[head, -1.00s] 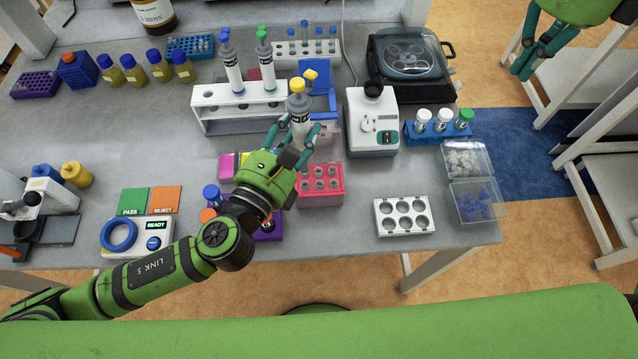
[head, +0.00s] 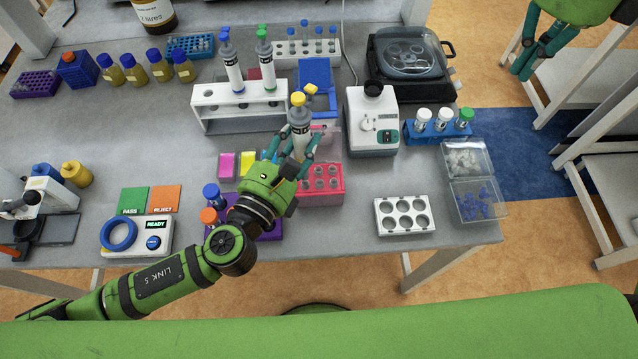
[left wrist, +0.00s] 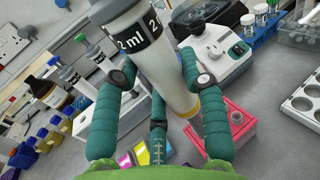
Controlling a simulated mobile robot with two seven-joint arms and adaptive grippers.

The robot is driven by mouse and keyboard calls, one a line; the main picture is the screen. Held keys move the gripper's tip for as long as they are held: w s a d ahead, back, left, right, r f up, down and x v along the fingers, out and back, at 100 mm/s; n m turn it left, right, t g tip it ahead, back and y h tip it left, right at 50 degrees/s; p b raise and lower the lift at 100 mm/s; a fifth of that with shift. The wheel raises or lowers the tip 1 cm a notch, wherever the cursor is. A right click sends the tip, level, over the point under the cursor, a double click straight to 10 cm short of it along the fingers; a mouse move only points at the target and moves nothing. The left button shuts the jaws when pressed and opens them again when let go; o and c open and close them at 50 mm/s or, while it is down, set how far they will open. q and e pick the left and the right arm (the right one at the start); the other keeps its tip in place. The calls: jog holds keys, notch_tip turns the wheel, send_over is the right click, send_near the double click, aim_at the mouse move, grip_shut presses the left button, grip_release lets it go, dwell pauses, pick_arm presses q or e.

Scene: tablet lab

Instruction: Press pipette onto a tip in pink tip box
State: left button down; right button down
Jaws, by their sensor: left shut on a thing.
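My left gripper (head: 295,160) is shut on a grey-and-white pipette with a yellow top (head: 299,112) and holds it roughly upright. In the left wrist view the pipette (left wrist: 150,60) shows a "2 ml" label and a yellow band near its lower end. The pink tip box (head: 322,198) stands just right of my gripper, with several tips in its top. It also shows in the left wrist view (left wrist: 240,150). The pipette's lower end is over or behind the box's far part; whether it touches a tip is hidden. My right gripper (head: 522,65) hangs at the top right, away from the table.
A white rack (head: 240,122) with two pipettes stands behind to the left. A white centrifuge-like device (head: 372,125) is right of the pipette. A white holder (head: 404,216) with round wells lies at the front right. Coloured pads and a purple rack (head: 270,231) are near my left arm.

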pick_arm(q)
jog(key=shift+f+b, duration=0.65)
jog(key=shift+f, duration=0.5)
dwell(1.4)
jog(key=shift+s+f, duration=0.1)
jog(key=shift+f, duration=0.1)
dwell(0.7)
jog(key=shift+r, duration=0.1)
